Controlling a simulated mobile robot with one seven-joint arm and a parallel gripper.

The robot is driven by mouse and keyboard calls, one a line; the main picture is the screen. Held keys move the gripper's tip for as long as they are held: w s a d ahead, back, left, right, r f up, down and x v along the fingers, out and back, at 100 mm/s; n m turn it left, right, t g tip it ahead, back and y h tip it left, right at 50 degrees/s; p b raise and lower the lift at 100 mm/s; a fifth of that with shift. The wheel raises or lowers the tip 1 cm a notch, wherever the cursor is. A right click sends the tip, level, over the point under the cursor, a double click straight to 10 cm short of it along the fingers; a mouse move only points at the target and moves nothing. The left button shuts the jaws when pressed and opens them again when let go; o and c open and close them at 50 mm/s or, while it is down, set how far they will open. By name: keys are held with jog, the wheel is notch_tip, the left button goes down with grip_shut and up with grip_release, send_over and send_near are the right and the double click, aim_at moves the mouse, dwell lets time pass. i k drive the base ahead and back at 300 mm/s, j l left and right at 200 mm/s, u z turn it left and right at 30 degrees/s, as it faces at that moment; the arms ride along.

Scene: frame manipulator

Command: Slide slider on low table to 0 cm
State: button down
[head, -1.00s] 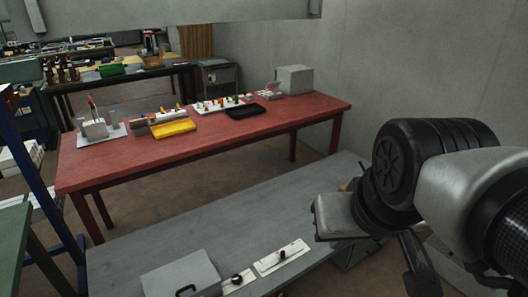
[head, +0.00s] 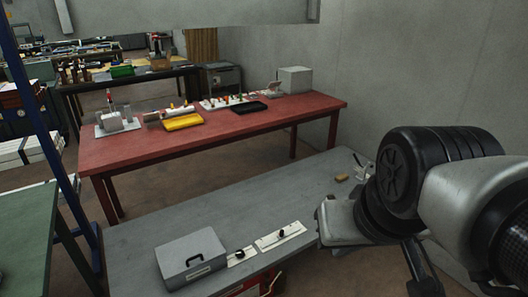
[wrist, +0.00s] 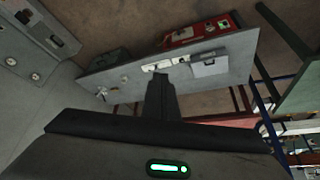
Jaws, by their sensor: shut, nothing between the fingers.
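The grey low table (head: 150,230) carries a white slider plate (head: 270,240) with a small black knob (head: 281,234) near its middle. A shorter white plate (head: 243,258) with a black round knob lies to its left. My gripper is to the right of the slider plate in the head view, its fingers hidden there. In the wrist view my gripper (wrist: 160,77) has its dark fingers together and empty. Beyond them the low table (wrist: 130,70) shows with the white plates, small and partly behind the fingertips. The gripper is apart from the slider.
A grey box with a handle (head: 190,257) stands left of the plates. A small tan block (head: 342,178) lies at the table's far right. A red table (head: 210,138) with trays stands behind. A red box (head: 262,285) is below the front edge.

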aim_at(282, 235)
jog(key=i+l+u, duration=0.3)
jog(key=i+l, duration=0.25)
jog(key=i, duration=0.25)
jog(key=i+l+u, duration=0.3)
jog(key=i+l, duration=0.45)
